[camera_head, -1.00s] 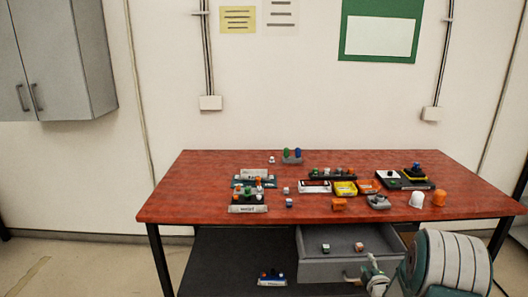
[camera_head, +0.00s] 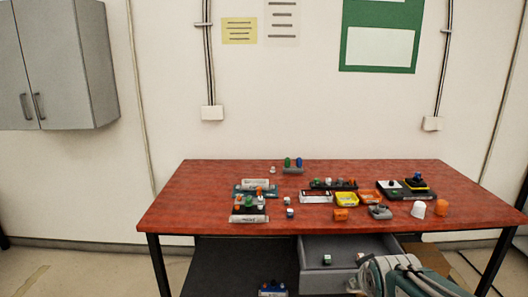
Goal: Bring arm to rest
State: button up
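My arm shows at the bottom right, in front of the table's right side, as a teal and white link. My gripper (camera_head: 358,284) is only partly visible at the bottom edge, low in front of the open drawer (camera_head: 318,283). Its fingers are too small and cut off to tell whether they are open. Small blocks lie in the drawer, one (camera_head: 327,259) left of centre and another (camera_head: 360,256) close to my arm.
The red table (camera_head: 215,180) carries several small items, including a yellow bin (camera_head: 346,200), an orange bin (camera_head: 370,197), a white cup (camera_head: 418,209) and an orange cup (camera_head: 441,207). A lower shelf (camera_head: 225,262) holds a small rack (camera_head: 272,288). A grey cabinet (camera_head: 60,60) hangs at left.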

jog(key=s+a+m+g, duration=0.1)
jog(key=s+a+m, duration=0.1)
jog(key=s, duration=0.7)
jog(key=s+a+r+m+g+y, duration=0.1)
jog(key=s+a+m+g, duration=0.1)
jog(key=s, duration=0.7)
jog(key=shift+a+y, duration=0.3)
jog(key=shift+a, duration=0.5)
jog(key=shift+w, duration=0.15)
